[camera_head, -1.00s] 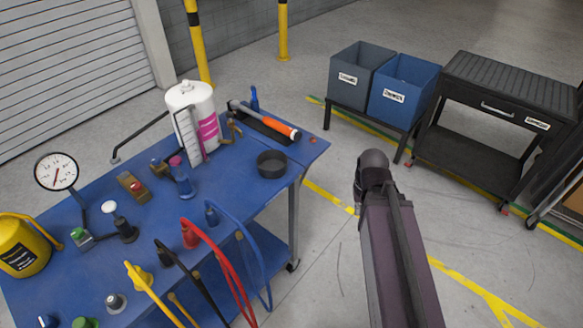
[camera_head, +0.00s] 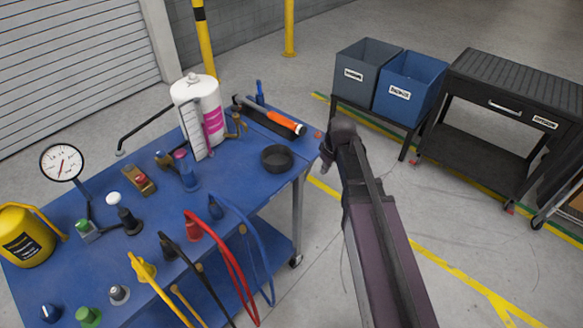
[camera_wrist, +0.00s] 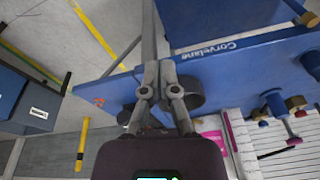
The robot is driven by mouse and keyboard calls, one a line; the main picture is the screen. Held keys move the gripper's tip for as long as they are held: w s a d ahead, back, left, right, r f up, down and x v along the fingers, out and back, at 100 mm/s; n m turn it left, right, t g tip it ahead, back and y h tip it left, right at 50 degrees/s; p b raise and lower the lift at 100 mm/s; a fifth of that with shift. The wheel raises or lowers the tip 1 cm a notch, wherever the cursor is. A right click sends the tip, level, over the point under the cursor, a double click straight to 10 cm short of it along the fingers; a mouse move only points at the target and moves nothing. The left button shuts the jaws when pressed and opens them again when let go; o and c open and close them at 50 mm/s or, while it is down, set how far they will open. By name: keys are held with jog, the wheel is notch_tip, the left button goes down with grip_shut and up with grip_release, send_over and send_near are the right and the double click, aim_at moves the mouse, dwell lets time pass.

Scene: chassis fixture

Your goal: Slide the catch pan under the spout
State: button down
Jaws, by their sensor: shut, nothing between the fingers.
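The catch pan (camera_head: 277,158), a dark round shallow dish, sits on the blue cart top near its right edge. In the wrist view the pan (camera_wrist: 193,92) shows partly behind my fingers. The spout looks to be the brass tap (camera_head: 237,126) beside the white tank (camera_head: 198,108), behind and left of the pan. My gripper (camera_wrist: 158,68) is shut and empty, close to the cart edge at the pan's side; I cannot tell whether it touches the pan. In the head view my forearm and wrist hide most of the gripper.
The blue cart (camera_head: 215,260) carries a gauge (camera_head: 62,163), hoses, fittings and a yellow jug (camera_head: 24,238). An orange-handled tool (camera_head: 285,122) lies behind the pan. Two bins (camera_head: 408,86) and a black cart (camera_head: 515,80) stand at right. Cart top between pan and tap looks clear.

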aim_at(265, 151)
jog(key=w+a+n+y, duration=0.1)
jog(key=w+a+n, duration=0.2)
jog(key=w+a, duration=0.2)
jog(key=shift+w+a+n+t, duration=0.3)
jog(key=shift+w+a, duration=0.05)
jog(key=shift+w, duration=0.2)
jog(key=shift+f+b, duration=0.15)
jog(key=shift+b, duration=0.15)
jog(key=b+x, duration=0.9)
jog(key=x, duration=0.1)
jog(key=shift+w+a, duration=0.85)
jog(key=shift+a, duration=0.25)
jog(key=shift+w+a, duration=0.3)
jog(key=shift+a, duration=0.2)
jog(key=w+a, duration=0.2)
jog(key=a, duration=0.1)
jog(key=w+a, duration=0.3)
jog(key=a, duration=0.1)
jog(key=w+a, duration=0.2)
jog(key=a, duration=0.1)
jog(key=shift+w+a, duration=0.3)
jog(key=shift+a, duration=0.1)
